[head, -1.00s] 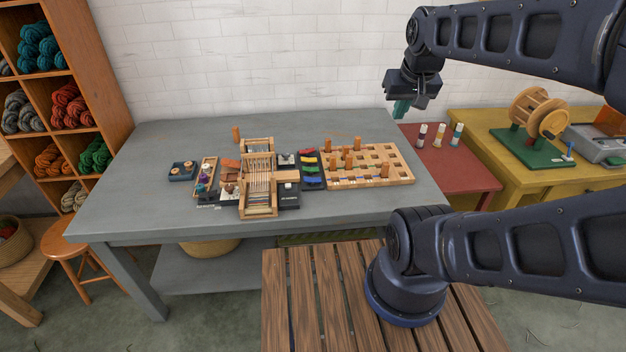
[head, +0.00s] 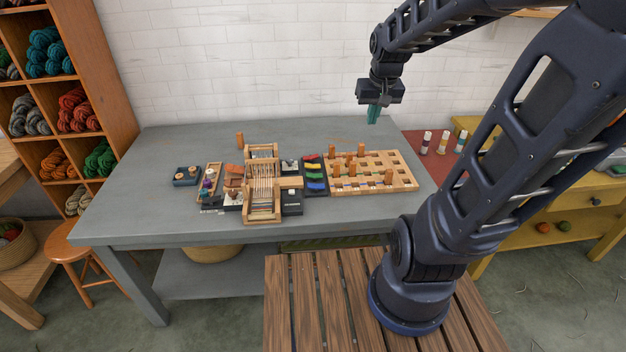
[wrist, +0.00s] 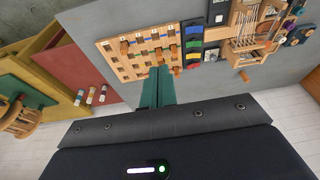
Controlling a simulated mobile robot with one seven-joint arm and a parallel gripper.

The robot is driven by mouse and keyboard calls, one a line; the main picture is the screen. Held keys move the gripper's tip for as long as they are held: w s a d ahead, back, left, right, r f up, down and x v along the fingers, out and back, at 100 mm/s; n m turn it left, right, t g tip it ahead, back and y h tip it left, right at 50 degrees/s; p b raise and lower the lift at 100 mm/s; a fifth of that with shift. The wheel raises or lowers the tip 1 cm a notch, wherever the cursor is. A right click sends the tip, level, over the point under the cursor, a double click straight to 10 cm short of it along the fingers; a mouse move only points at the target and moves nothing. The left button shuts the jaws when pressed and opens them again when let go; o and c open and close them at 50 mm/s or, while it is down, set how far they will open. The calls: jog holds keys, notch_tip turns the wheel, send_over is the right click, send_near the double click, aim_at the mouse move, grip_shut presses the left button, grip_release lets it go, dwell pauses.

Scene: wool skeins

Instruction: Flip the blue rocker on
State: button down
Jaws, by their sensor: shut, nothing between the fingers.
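The blue rocker (head: 317,187) is the nearest of a column of coloured rockers on a dark panel, on the grey table (head: 150,215). It shows at the top of the column in the wrist view (wrist: 194,30). I cannot tell from these frames which way it is tipped. My gripper (head: 373,116) hangs above the back right of the table, well above and apart from the rockers. Its green fingers (wrist: 158,80) are together with nothing between them.
Green (head: 315,175), yellow (head: 313,165) and red (head: 311,157) rockers lie behind the blue one. A wooden pegboard (head: 400,183) with upright orange pegs stands right of the panel. A small wooden loom (head: 262,210) stands left of it. The table's left side is clear.

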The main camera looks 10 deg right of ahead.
jog(key=w+a+f+g+y, duration=0.15)
jog(key=w+a+f, duration=0.35)
jog(key=w+f, duration=0.5)
jog(key=g+y, duration=0.2)
send_over(310, 185)
jog(key=d, duration=0.6)
notch_tip(310, 185, down, 10)
jog(key=shift+a+r, duration=0.15)
jog(key=shift+a, duration=0.1)
jog(key=shift+w, duration=0.1)
jog(key=x, duration=1.4)
jog(key=shift+w, duration=0.2)
